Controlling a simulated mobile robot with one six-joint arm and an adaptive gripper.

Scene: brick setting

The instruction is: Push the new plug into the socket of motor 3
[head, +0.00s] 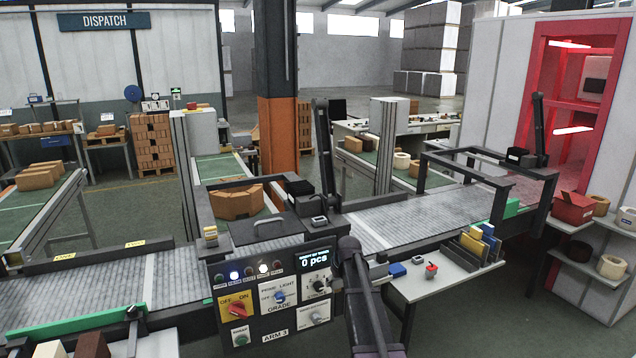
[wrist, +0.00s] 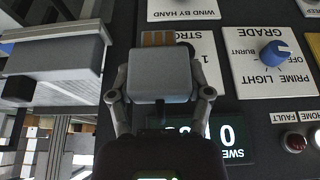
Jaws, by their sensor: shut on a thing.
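My gripper (wrist: 160,92) is shut on a light grey block with a row of copper-coloured strips at its far end, which looks like the plug (wrist: 159,70). One finger lies along each side of it. In the wrist view the plug is in front of the control panel (wrist: 215,20), whose lettering is upside down there. Whether it touches the panel I cannot tell. In the head view my dark arm stands before the right edge of the panel marked ARM 3 (head: 276,336), and the gripper cannot be made out. I cannot pick out the socket of motor 3 for certain.
The panel carries a red and yellow switch (head: 235,308), a blue grade knob (head: 280,296) and a lit display (head: 314,258). A grey conveyor (head: 420,215) runs behind. A white side table (head: 450,283) holds a blue piece (head: 397,270) and a red-topped piece (head: 431,270).

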